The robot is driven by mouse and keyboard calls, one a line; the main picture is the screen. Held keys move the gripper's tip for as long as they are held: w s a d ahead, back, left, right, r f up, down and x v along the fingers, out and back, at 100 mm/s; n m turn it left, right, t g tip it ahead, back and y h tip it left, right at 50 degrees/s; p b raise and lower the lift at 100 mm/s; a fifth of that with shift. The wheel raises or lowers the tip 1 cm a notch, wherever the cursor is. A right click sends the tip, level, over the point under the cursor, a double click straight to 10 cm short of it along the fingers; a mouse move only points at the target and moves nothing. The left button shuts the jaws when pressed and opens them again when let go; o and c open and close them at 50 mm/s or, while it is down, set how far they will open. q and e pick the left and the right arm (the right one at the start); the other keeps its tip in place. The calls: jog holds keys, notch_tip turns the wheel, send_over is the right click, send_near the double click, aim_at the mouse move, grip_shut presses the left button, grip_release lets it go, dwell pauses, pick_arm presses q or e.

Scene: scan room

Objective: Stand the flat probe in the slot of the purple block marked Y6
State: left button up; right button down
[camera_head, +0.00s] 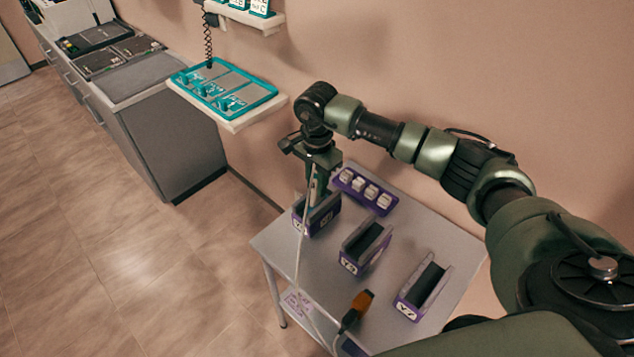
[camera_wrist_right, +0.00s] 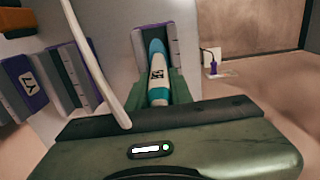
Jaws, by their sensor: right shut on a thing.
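The flat probe (camera_wrist_right: 157,75), white and teal with a printed code, is held in my right gripper (camera_head: 317,182). It points down at the leftmost purple block (camera_head: 326,217), with its far end between the grey slot walls in the right wrist view. I cannot tell how deep it sits or whether it touches the bottom. That block's label is not readable. Two more slotted purple blocks, the middle one (camera_head: 364,248) and the near right one (camera_head: 424,288), stand apart with their slots empty. My left gripper is not in view.
The grey table (camera_head: 400,235) also carries a purple rack (camera_head: 349,189) with several white pieces and an orange-and-black object (camera_head: 357,310) at the front. A pale cable (camera_wrist_right: 90,60) hangs beside my gripper. A wall shelf (camera_head: 245,122) with a teal tray is behind left.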

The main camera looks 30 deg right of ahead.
jog(key=shift+f, duration=0.15)
jog(key=c, duration=1.2)
grip_release()
jog(key=shift+o, duration=0.2)
notch_tip(320, 180, up, 8)
jog(key=shift+f+b, duration=0.1)
jog(key=shift+b, duration=0.9)
